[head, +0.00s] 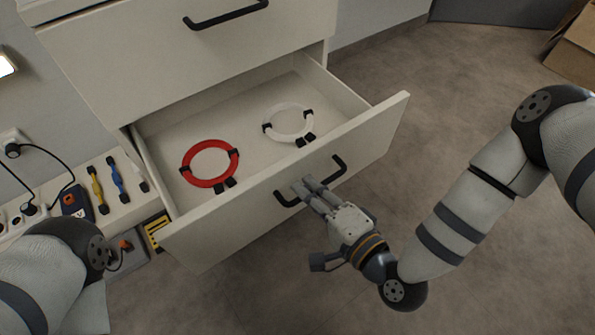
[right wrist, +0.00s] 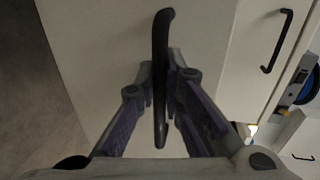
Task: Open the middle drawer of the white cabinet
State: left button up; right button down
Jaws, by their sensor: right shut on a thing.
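The white cabinet (head: 120,62) stands at the upper left of the head view. Its drawer (head: 228,238) below the upper front is pulled out, with its inside showing. A red ring (head: 234,166) and a white ring (head: 306,124) with black clips lie in it. My right gripper (head: 309,186) is shut on the drawer's black bar handle (head: 339,168), near the middle of the bar. In the right wrist view the handle (right wrist: 160,45) passes between the fingers. My left gripper is out of view; only part of my left arm shows at the lower left.
The upper front has its own black handle (head: 228,16) and is closed. Left of the drawer, yellow and blue tools (head: 116,180), plugs and cables sit close by. A cardboard carton (head: 575,45) is at the far right. Bare floor lies in front of the drawer.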

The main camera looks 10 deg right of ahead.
jog(key=shift+s+d, duration=0.3)
jog(key=shift+s, duration=0.2)
jog(key=c, duration=1.7)
grip_release()
jog(key=v, duration=1.2)
